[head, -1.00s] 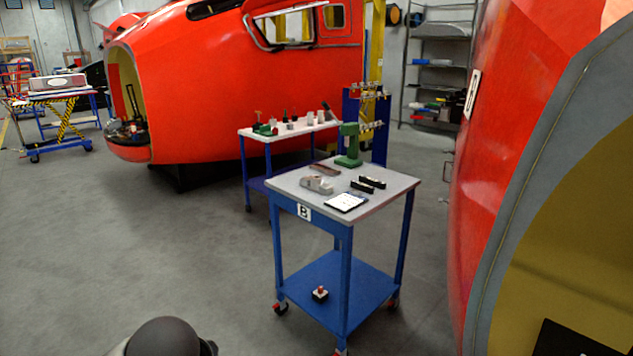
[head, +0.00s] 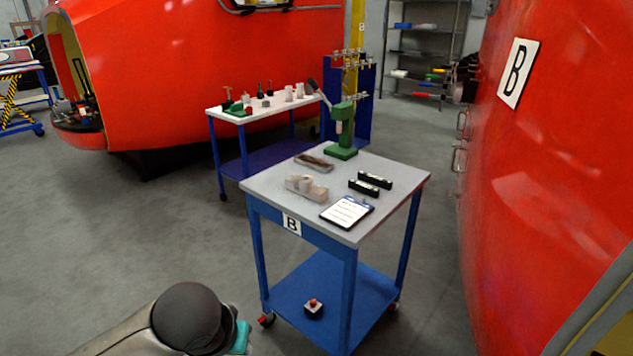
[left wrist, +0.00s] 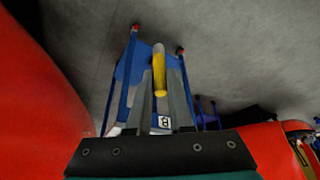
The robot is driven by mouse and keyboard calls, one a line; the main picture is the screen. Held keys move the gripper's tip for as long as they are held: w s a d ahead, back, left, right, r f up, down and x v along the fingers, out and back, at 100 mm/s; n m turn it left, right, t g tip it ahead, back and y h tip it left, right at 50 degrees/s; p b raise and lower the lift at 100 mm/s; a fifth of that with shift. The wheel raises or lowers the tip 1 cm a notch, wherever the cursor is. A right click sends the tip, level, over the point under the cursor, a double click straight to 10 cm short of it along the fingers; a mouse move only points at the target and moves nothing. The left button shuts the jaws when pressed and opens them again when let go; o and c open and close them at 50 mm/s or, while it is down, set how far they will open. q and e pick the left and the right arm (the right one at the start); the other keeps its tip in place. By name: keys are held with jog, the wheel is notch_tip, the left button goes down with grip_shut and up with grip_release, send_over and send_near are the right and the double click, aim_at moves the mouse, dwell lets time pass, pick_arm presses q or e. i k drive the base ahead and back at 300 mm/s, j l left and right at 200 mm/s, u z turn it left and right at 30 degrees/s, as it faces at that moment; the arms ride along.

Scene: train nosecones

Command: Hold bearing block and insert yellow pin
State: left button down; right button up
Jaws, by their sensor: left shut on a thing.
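A yellow pin (left wrist: 158,72) with a paler far end shows in the left wrist view. It is between the two grey fingers of my left gripper (left wrist: 160,90), which is shut on it and points toward the cart marked B. In the head view only my left arm shows at the bottom; its fingers are out of frame. My right gripper is not in view.
A white-topped table (head: 225,112) stands behind. A red nosecone (head: 550,170) closes the right side. The left floor is clear.

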aim_at(307, 189)
jog(key=i+j+z, duration=0.2)
jog(key=i+j, duration=0.25)
jog(key=i, duration=0.25)
jog(key=i+j+z, duration=0.2)
jog(key=i+j, duration=0.35)
jog(key=i, duration=0.1)
